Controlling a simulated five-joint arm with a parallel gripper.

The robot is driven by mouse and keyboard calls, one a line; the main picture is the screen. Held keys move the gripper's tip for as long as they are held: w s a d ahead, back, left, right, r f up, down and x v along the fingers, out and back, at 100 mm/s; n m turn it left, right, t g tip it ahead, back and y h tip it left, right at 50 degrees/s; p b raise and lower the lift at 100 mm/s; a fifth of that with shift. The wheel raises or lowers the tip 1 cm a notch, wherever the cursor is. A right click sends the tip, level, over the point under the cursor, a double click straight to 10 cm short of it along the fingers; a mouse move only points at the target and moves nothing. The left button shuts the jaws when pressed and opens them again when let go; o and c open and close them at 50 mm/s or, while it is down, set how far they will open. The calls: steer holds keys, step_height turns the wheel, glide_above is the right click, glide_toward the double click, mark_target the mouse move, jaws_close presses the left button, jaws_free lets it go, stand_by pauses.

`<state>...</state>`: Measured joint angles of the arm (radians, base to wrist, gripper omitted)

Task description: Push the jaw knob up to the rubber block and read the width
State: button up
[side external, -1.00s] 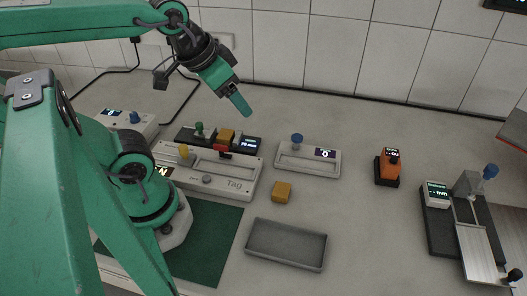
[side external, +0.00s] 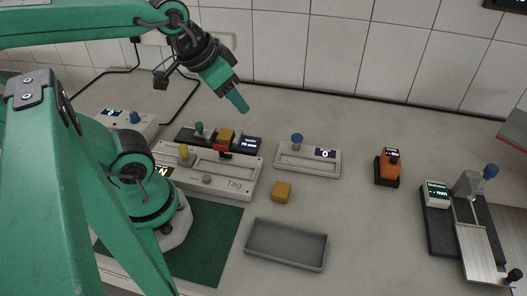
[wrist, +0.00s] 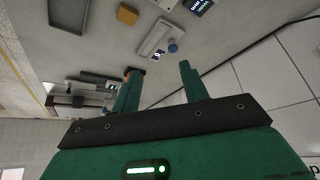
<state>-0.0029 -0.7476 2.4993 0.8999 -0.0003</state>
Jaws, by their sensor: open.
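A black gauge with a green knob (side external: 199,128) stands at the back, left of centre. A yellow-orange block (side external: 227,135) sits on it beside the knob, apart from it, with a small lit display (side external: 251,144) at its right end. The display's figures are too small to read surely. A similar yellow-orange block (side external: 281,192) lies on the table, and it also shows in the wrist view (wrist: 127,14). I cannot tell by sight which block is rubber. My gripper (side external: 238,100) hangs above and behind the gauge, touching nothing. In the wrist view its fingers (wrist: 160,86) are apart and empty.
A pale panel (side external: 211,180) with a yellow knob and red pointer lies before the gauge. A pale slider unit with a blue knob (side external: 297,139), an orange device (side external: 388,167), an empty grey tray (side external: 286,265) and a rail device (side external: 437,240) stand rightward.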

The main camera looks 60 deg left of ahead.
steer(key=n+g, duration=0.5)
steer(key=n, duration=0.5)
glide_toward(199, 124)
steer(key=shift+w+d+f, duration=0.25)
steer(key=shift+w+d, duration=0.1)
steer(key=shift+w, duration=0.15)
steer(key=shift+s+a+f+n+g, duration=0.3)
steer(key=shift+a+f+n, duration=0.05)
steer(key=shift+a+n, duration=0.05)
steer(key=shift+f, duration=0.1)
steer(key=shift+f, duration=3.8)
jaws_close()
